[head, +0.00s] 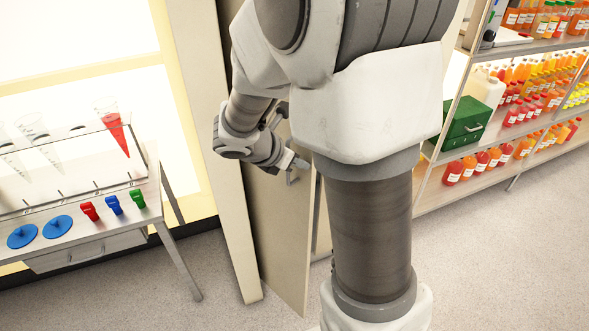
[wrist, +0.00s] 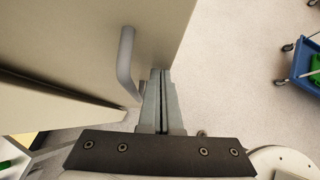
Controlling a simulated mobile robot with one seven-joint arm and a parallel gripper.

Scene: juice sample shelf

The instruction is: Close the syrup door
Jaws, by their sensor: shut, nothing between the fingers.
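A beige door (head: 278,235), apparently the syrup door, stands at an angle to the frame beside it in the head view. Its metal bar handle (head: 291,177) is partly hidden behind my gripper (head: 299,163). In the wrist view the door (wrist: 165,25) fills the upper left, with its grey curved handle (wrist: 126,65) left of my fingers. My gripper (wrist: 161,72) is shut and empty, with its tips close to the door's edge. I cannot tell whether they touch it. My arm hides part of the door and the opening behind it.
A shelf of juice bottles with a green box (head: 466,124) is at the right. A table with funnels (head: 112,128) and coloured clips stands at the left. A blue cart (wrist: 305,65) is at the right of the wrist view. Open floor lies between.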

